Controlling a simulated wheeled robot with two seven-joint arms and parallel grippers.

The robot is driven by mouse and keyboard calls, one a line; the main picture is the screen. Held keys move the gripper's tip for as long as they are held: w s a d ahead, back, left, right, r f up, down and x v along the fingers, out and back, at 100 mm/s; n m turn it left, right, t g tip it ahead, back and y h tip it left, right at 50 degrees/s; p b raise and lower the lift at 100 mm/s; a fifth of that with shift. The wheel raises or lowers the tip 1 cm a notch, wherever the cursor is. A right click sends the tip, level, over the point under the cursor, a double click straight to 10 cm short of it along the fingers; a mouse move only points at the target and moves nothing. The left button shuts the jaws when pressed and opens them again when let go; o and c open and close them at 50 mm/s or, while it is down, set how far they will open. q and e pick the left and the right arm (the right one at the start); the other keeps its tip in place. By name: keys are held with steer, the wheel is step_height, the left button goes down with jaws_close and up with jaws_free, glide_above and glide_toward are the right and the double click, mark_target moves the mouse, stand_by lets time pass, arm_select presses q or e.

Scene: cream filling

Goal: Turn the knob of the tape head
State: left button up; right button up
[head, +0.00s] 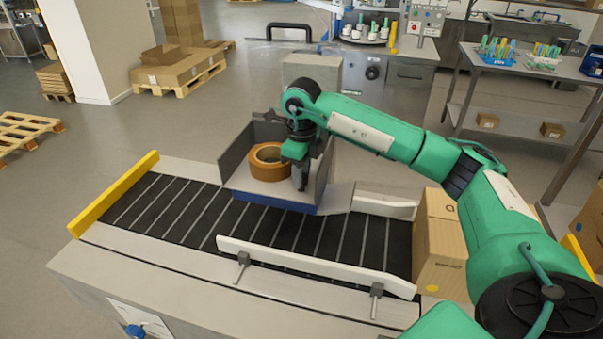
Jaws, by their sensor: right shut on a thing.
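The tape head (236,162) stands across the conveyor, with grey side plates, a blue lower edge and a roll of brown tape (268,172) inside. My right gripper (301,182) points down into the tape head, just right of the tape roll. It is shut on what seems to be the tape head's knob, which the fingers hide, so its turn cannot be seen. My left gripper is not in view.
The dark conveyor belt (178,208) has a yellow end bar (112,195) and a white guide rail (315,268). A cardboard box (440,245) stands at its right end. Pallets and a steel shelf stand behind.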

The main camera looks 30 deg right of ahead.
stand_by(0.3)
steer(key=o, duration=0.7)
steer(key=shift+r, duration=0.15)
steer(key=shift+r, duration=0.3)
steer(key=shift+r+b, duration=0.5)
steer(key=shift+r, duration=6)
steer(key=shift+f, duration=0.1)
